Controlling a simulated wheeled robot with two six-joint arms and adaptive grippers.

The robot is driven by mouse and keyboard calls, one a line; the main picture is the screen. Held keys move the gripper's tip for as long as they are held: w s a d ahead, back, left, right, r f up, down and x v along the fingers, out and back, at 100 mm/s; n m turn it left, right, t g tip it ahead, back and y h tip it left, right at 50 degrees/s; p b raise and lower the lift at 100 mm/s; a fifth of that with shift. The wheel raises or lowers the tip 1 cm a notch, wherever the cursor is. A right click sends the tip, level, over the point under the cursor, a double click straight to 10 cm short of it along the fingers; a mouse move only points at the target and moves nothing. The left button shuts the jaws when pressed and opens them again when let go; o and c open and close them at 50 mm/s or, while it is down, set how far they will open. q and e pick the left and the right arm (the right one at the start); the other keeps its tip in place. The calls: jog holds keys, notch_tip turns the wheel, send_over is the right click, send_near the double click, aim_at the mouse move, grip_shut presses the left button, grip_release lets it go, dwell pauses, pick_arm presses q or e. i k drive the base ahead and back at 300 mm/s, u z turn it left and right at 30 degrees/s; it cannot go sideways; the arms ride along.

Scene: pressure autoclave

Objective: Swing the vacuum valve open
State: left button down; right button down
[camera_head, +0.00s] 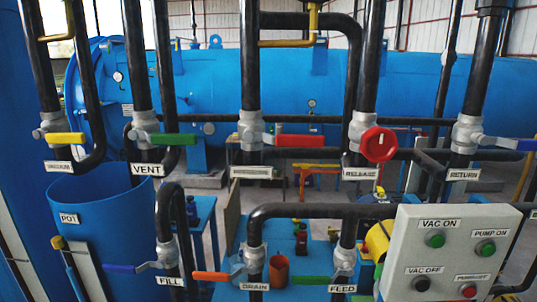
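The vacuum valve is at the upper left, a grey valve body (50,122) on a black vertical pipe, above a label plate reading VACUUM (58,166). Its yellow lever (65,138) points right, roughly level and across the pipe. Nothing touches the lever. Neither of my grippers shows in this view.
The VENT valve's green lever (173,139) is just right of the yellow one. A blue pot (108,235) stands below. Red, blue and orange levers sit on other pipes. A control box (455,255) with VAC and PUMP buttons is at the lower right. A large blue vessel (400,85) lies behind.

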aim_at(75, 139)
jog(key=u, duration=0.75)
jog(key=k, duration=1.3)
jog(key=u, duration=0.3)
jog(key=i, duration=1.7)
jog(key=z, duration=0.85)
